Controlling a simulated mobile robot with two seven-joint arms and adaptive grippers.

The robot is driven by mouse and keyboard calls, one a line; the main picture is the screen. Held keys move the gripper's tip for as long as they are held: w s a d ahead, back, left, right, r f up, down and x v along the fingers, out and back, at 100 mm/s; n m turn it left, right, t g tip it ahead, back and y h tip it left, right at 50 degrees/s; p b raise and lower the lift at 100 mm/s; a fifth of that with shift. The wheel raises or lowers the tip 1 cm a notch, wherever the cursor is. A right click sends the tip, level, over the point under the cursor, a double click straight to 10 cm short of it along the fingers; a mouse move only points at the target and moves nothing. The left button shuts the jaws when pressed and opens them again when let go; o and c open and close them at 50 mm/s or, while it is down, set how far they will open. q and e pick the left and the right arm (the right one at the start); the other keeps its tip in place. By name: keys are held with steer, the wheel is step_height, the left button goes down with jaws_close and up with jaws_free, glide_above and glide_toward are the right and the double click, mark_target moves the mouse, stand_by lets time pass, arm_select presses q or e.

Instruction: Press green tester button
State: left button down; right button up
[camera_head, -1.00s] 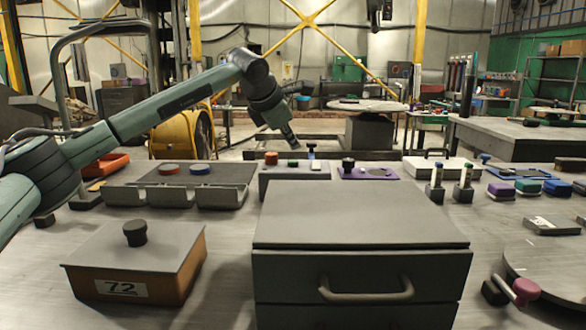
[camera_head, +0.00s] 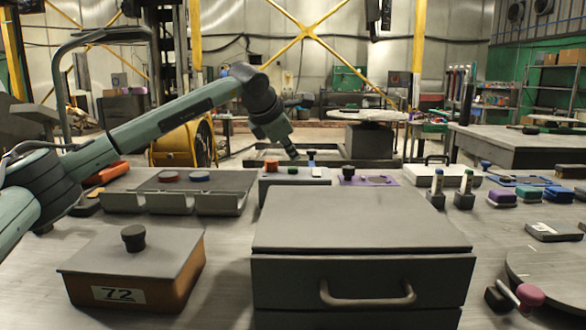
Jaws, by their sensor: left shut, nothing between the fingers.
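A grey tester box (camera_head: 285,185) stands at the back middle of the table. On its top are an orange-red button (camera_head: 271,165), a small green button (camera_head: 293,170) and a blue knob (camera_head: 311,159). My left arm reaches in from the left. Its gripper (camera_head: 293,155) is shut and empty, pointing down just above the green button in the picture. A small gap shows between the fingertips and the button, and I see no contact. My right gripper is not in view.
A large grey drawer box (camera_head: 360,220) stands in front of the tester. A lidded box marked 72 (camera_head: 135,262) is at front left. A tray with red and blue discs (camera_head: 170,202) lies left of the tester, a purple plate (camera_head: 378,181) right of it.

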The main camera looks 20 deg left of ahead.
mark_target(291, 168)
arm_select(q)
steer(key=shift+f, duration=0.1)
stand_by(0.7)
steer(key=shift+f+b, duration=0.3)
steer(key=shift+f+b, duration=0.4)
steer(key=shift+f, duration=0.15)
stand_by(0.6)
steer(key=shift+r, duration=0.15)
steer(key=shift+r+p, duration=0.6)
steer(key=shift+r, duration=0.15)
steer(key=shift+r, duration=0.1)
step_height(291, 168, up, 5)
steer(key=p, duration=0.3)
stand_by(0.3)
steer(key=shift+a, duration=0.1)
stand_by(0.5)
